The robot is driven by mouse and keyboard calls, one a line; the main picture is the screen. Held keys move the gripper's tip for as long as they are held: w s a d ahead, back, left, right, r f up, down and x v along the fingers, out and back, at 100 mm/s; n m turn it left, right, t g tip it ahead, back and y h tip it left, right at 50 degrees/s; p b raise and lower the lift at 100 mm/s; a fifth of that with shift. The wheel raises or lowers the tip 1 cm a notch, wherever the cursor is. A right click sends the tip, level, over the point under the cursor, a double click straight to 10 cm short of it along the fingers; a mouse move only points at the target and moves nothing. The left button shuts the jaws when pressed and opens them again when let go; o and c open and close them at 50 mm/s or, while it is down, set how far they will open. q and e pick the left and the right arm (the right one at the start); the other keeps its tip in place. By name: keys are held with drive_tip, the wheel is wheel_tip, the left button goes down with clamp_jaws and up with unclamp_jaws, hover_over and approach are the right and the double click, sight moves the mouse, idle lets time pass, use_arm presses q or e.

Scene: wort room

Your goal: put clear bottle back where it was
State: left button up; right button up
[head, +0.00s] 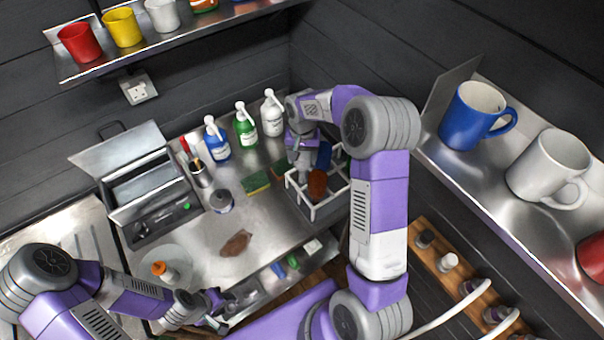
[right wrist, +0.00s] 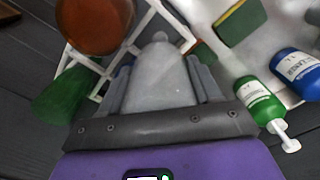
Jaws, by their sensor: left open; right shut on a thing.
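My right gripper (right wrist: 155,75) is shut on the clear bottle (right wrist: 158,82), a grey, see-through shape with a rounded top in the right wrist view. In the head view my right gripper (head: 304,165) is over the left part of the white wire caddy (head: 328,207), and it mostly hides the bottle. The caddy also shows in the right wrist view (right wrist: 141,24). I cannot tell whether the bottle touches the caddy. A brown bottle (head: 317,184) stands in the caddy beside the gripper. My left gripper (head: 224,312) is open and empty by the open drawer.
White, green (head: 244,127) and blue (head: 217,140) pump bottles stand along the wall. A sponge (head: 256,184) lies left of the caddy. A brown cloth-like item (head: 236,243) lies on the steel counter. A shelf with mugs (head: 475,117) is at right. The counter's middle is fairly clear.

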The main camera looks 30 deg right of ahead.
sight(303, 168)
wheel_tip(303, 168, down, 2)
drive_tip(key=shift+s+f, duration=0.15)
drive_tip(key=shift+f, duration=0.1)
wheel_tip(303, 168, down, 3)
drive_tip(key=shift+f+p, duration=0.1)
drive_tip(key=shift+p, duration=0.25)
drive_tip(key=shift+f, duration=0.15)
drive_tip(key=o, duration=1)
